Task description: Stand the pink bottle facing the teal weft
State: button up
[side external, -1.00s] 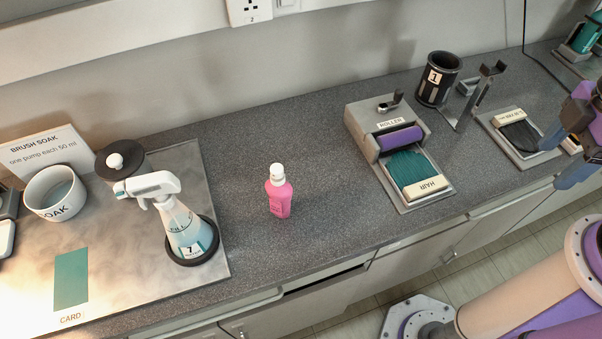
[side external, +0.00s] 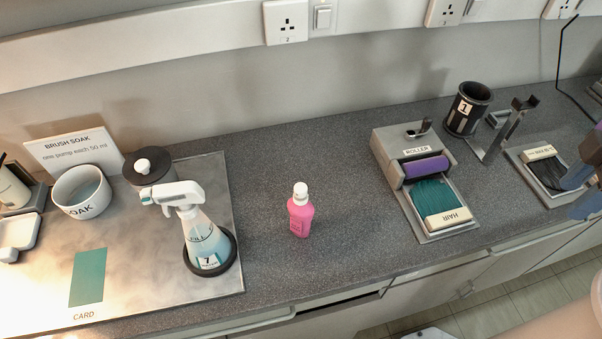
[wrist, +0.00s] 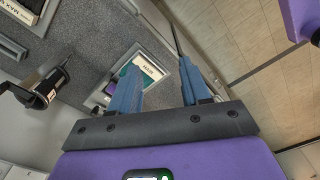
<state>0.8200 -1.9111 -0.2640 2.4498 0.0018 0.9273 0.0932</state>
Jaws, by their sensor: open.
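The pink bottle (side external: 301,215) with a white cap stands upright on the grey counter, between the soak mat and the roller unit, in the side external view. Faint marking shows on its front; which way it faces is hard to tell. The teal weft (side external: 433,196) lies in a tray below the purple roller, held by a cream bar marked HAIR, to the bottle's right. A little of it shows in the wrist view (wrist: 148,66). My gripper (wrist: 163,72) is open and empty. Its blue fingers show at the right edge of the side external view (side external: 582,188), far from the bottle.
A spray bottle (side external: 205,240) stands in a black ring on the mat, left of the pink bottle. A roller unit (side external: 398,150), black cup (side external: 467,110), metal stand (side external: 512,130) and black weft tray (side external: 525,170) are at right. Counter around the bottle is clear.

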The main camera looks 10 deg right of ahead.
jog(key=w+a+r+m, duration=0.2)
jog(key=w+a+m, duration=0.45)
jog(key=a, duration=0.35)
jog(key=m, duration=1.7)
send_over(301, 186)
notch_tip(301, 186, down, 2)
jog(key=shift+a, duration=0.1)
jog(key=shift+f, duration=3.6)
jog(key=shift+f, duration=0.35)
jog(key=shift+c, duration=0.3)
jog(key=c, duration=0.7)
jog(key=shift+o, duration=0.2)
